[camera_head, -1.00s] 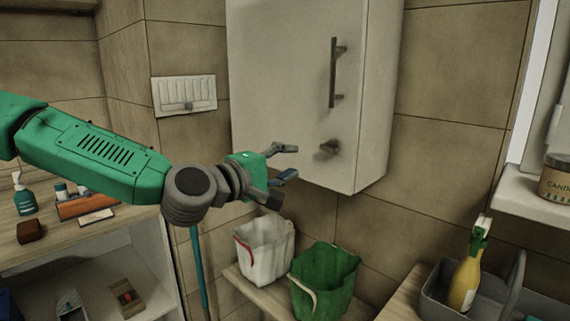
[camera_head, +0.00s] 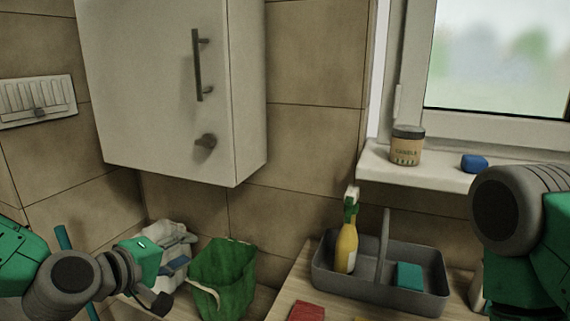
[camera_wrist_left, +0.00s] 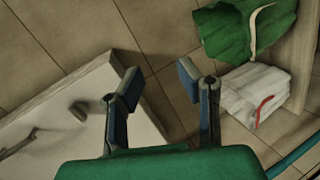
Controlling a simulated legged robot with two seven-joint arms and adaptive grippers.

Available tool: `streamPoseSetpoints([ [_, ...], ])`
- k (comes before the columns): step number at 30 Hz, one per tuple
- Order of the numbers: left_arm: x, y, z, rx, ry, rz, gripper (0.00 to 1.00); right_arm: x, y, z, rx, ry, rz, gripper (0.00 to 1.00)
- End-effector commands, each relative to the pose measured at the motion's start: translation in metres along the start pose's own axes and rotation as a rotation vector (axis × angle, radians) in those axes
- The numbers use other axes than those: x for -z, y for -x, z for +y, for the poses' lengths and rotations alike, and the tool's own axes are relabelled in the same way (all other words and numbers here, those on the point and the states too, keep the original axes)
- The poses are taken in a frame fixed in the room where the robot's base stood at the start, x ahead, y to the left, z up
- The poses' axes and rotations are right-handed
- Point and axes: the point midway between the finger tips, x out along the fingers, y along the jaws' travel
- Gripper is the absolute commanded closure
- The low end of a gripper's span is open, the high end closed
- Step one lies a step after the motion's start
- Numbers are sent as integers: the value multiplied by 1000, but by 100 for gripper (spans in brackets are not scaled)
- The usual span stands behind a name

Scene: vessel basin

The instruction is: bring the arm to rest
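A white wall cabinet (camera_head: 165,85) hangs above the bins. A grey caddy (camera_head: 375,290) holds a yellow spray bottle (camera_head: 346,245) and a teal sponge (camera_head: 409,275). A candle jar (camera_head: 407,146) and a blue item (camera_head: 474,163) stand on the windowsill (camera_head: 385,176).

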Motion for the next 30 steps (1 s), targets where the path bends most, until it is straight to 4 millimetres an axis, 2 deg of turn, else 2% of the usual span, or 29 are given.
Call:
streamPoseSetpoints([
  [1,-23,-3,-39,90,-61,-45,69,0,-1,0,0,0,0,100],
  [5,-66,8,-129,295,-218,-154,69,0,-2,0,0,0,0,100],
  [6,-78,16,-157,357,-268,-193,69,0,-2,0,0,0,0,100],
  [8,-95,30,-198,450,-346,-255,69,0,-3,0,0,0,0,100],
  [9,-105,43,-224,510,-401,-300,69,0,-3,0,0,0,0,100],
  [12,-126,80,-286,657,-540,-421,69,0,-4,0,0,0,0,100],
  [15,-139,121,-334,779,-673,-541,69,0,-5,0,0,0,0,100],
  [18,-144,155,-366,867,-782,-644,69,0,-5,0,0,0,0,100],
  [21,-145,179,-384,921,-854,-713,69,0,-6,0,0,0,0,100],
  [24,-144,189,-391,943,-887,-744,69,0,-6,0,0,0,0,100],
  [30,-144,189,-391,943,-887,-744,69,0,-6,0,0,0,0,100],
])
